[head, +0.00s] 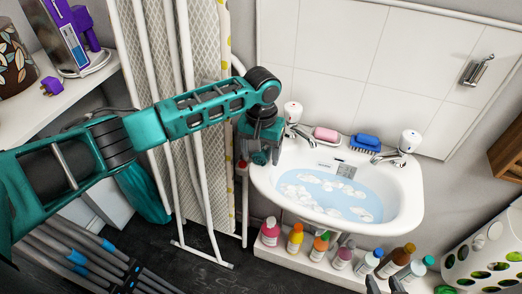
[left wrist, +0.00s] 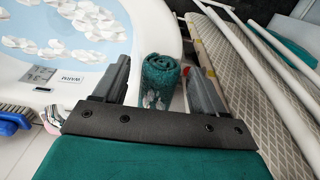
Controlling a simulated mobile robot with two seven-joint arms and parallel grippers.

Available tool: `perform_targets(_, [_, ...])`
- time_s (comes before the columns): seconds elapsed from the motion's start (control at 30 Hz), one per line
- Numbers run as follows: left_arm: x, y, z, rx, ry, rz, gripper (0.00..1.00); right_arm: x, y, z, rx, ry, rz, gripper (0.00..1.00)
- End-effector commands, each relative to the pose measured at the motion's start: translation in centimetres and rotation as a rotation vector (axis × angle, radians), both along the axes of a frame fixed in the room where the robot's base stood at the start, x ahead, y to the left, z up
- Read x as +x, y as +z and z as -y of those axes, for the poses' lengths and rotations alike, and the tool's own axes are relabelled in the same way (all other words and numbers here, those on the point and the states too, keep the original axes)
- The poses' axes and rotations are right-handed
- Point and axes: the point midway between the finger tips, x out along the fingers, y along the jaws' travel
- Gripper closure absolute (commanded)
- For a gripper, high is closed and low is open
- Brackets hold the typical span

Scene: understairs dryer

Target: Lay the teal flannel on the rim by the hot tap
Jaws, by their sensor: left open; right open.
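The teal flannel (left wrist: 160,82) is a dark rolled bundle in the left wrist view. It lies between the spread fingers of my left gripper (left wrist: 158,68), with a gap visible toward the right finger. The roll overlaps the outer edge of the white basin (head: 408,212); I cannot tell whether it rests on the rim. In the head view my left gripper (head: 260,154) is above the basin's left rim, beside the left tap (head: 293,114), and the flannel is not clearly distinguishable there. My right gripper (head: 385,285) is open at the bottom edge.
A pink soap (head: 326,134), a blue brush (head: 366,141) and the right tap (head: 405,146) line the basin's back. Foamy water (head: 325,193) fills the bowl. An ironing board (head: 208,120) stands close left. Several bottles (head: 295,238) stand below the basin.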

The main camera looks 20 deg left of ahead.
Motion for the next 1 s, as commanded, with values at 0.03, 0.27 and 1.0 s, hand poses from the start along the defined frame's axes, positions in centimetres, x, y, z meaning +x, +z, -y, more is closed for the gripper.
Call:
perform_targets(0.03, [0.1,0.3,0.0,-0.001,0.000,0.002,0.29,0.0,0.1,0.0,0.000,0.000,0.000,0.57])
perform_targets(0.27, [0.1,4.2,0.0,-0.002,0.000,0.006,0.29,0.0,0.7,0.0,0.000,0.000,-0.001,0.57])
perform_targets(1.0, [0.0,12.9,0.1,-0.001,0.000,0.001,0.29,0.0,1.5,0.0,0.001,-0.001,-0.001,0.57])
